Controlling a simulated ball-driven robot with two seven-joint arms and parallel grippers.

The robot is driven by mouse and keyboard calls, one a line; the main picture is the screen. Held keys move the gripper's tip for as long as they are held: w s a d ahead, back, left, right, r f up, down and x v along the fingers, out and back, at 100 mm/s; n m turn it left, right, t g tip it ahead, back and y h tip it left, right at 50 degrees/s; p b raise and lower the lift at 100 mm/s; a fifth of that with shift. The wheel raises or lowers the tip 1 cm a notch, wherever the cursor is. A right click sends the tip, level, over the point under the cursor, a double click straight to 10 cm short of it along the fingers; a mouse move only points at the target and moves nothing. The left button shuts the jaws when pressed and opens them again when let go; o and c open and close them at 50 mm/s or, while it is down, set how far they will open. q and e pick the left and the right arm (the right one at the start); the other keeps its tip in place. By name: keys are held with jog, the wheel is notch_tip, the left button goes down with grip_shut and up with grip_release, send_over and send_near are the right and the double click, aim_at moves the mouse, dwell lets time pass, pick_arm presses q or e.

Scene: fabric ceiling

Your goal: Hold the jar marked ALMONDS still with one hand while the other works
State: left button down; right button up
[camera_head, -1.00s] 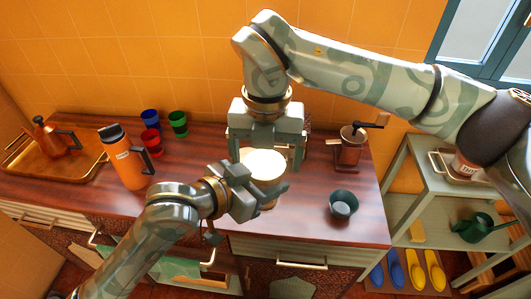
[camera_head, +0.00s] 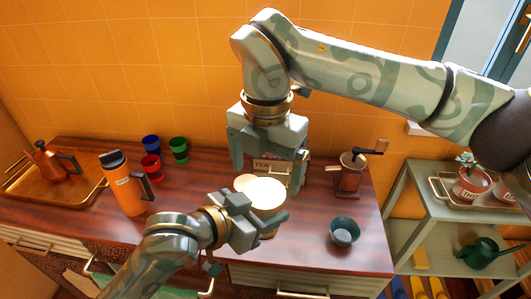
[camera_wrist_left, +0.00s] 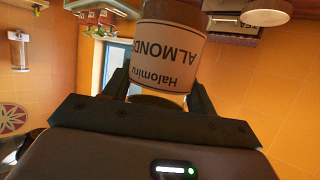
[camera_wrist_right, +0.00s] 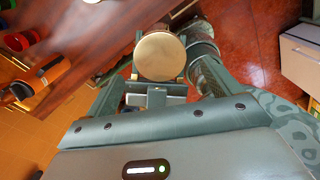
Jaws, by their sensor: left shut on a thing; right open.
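My left gripper (camera_head: 260,217) is shut around the jar from the front. My right gripper (camera_head: 268,173) is open and empty, pointing down above and behind the jar; its fingers flank the jar's tan round top (camera_wrist_right: 160,55) in the right wrist view. I cannot tell whether that top is a lid.
An orange flask (camera_head: 124,186) and several cups stand left. A grinder (camera_head: 349,172) and dark bowl (camera_head: 344,231) stand right.

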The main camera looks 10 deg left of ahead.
aim_at(265, 192)
jog(key=shift+f, duration=2.35)
jog(key=c, duration=1)
jog(key=shift+n, duration=0.9)
jog(key=shift+r, duration=0.25)
jog(key=shift+r, duration=0.9)
jog(key=shift+r, duration=2)
